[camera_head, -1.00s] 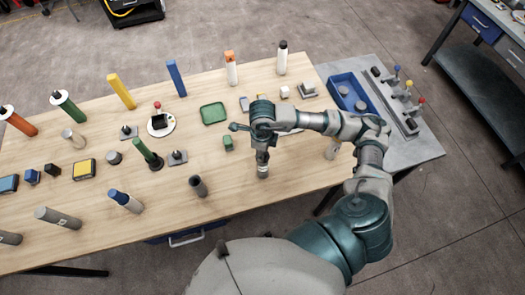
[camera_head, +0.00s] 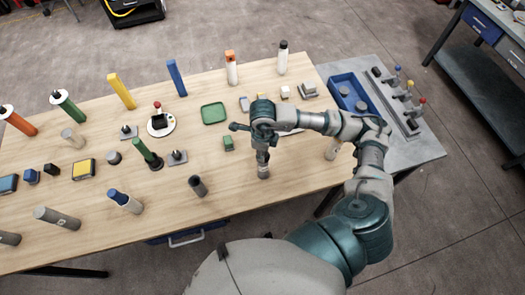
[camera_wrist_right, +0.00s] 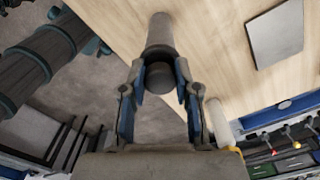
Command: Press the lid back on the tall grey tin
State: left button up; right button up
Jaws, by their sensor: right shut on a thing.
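My right gripper (camera_head: 263,160) points down over the front right part of the table. In the right wrist view, its fingers (camera_wrist_right: 160,88) are shut on a dark round lid (camera_wrist_right: 160,78). The tall grey tin (camera_wrist_right: 160,32) is in line with the lid, just beyond the fingertips. In the head view only a short grey part of the tin (camera_head: 263,173) shows under the gripper; the rest is hidden. I cannot tell whether the lid touches the tin or is seated on it. My left gripper is not in view.
An open grey cylinder (camera_head: 197,186) stands to the left of my right gripper. A pale cylinder (camera_head: 333,148) stands to its right, near my arm. A small green block (camera_head: 228,143) and a green tray (camera_head: 213,113) lie behind. A blue bin (camera_head: 343,85) is at the back right.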

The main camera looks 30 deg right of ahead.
jog(key=shift+f+b, duration=0.15)
jog(key=shift+b, duration=0.55)
dwell(0.7)
jog(key=o, duration=1.4)
jog(key=shift+r+p, duration=1.9)
jog(key=shift+r, duration=1.65)
grip_shut()
